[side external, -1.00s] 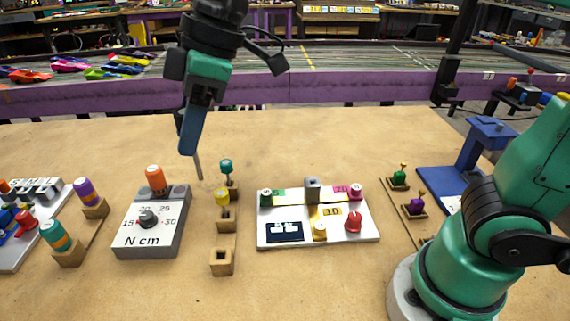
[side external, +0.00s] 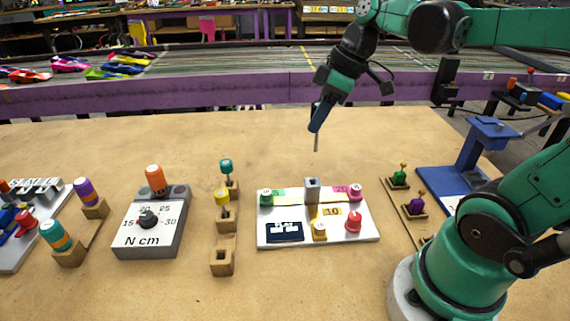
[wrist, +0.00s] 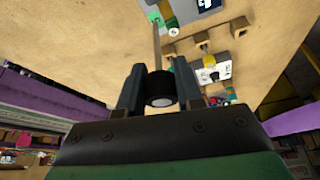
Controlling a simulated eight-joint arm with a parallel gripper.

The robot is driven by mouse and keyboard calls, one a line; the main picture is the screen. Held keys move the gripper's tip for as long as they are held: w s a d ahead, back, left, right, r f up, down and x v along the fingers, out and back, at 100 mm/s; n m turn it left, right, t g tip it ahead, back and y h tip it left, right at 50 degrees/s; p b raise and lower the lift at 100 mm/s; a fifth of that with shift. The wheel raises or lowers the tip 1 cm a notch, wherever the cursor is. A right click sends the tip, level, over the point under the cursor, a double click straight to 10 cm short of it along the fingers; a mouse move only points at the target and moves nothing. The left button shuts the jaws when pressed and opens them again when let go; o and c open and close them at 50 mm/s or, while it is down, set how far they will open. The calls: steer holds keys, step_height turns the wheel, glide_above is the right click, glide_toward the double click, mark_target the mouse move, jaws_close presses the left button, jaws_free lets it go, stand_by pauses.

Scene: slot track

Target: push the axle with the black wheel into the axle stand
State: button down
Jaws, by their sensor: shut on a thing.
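My gripper (side external: 318,122) hangs in the air above and behind the white board, well clear of the table. It is shut on the axle with the black wheel. In the wrist view the black wheel (wrist: 161,87) sits between the two dark fingers, and the thin axle (wrist: 156,45) sticks out beyond them. In the side view the axle (side external: 316,143) points down, nearly upright; the wheel is hidden there. A wooden stand with an empty square socket (side external: 222,264) is at the front, left of the white board. I cannot tell for certain that this is the axle stand.
Wooden holders with a teal piece (side external: 226,167) and a yellow piece (side external: 222,197) stand behind the socket. A grey dial box (side external: 150,225) is to their left. The white board (side external: 340,232) carries a grey post (side external: 312,188) and coloured knobs. The table behind is clear.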

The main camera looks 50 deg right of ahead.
glide_above(307, 181)
steer(key=s, duration=0.1)
steer(key=shift+d+f, duration=0.2)
steer(key=shift+f, duration=1.25)
steer(key=shift+d+f, duration=0.15)
steer(key=shift+f, duration=1.3)
steer(key=shift+f, duration=2.8)
steer(key=c, duration=0.5)
jaws_free()
steer(key=shift+v, duration=2.8)
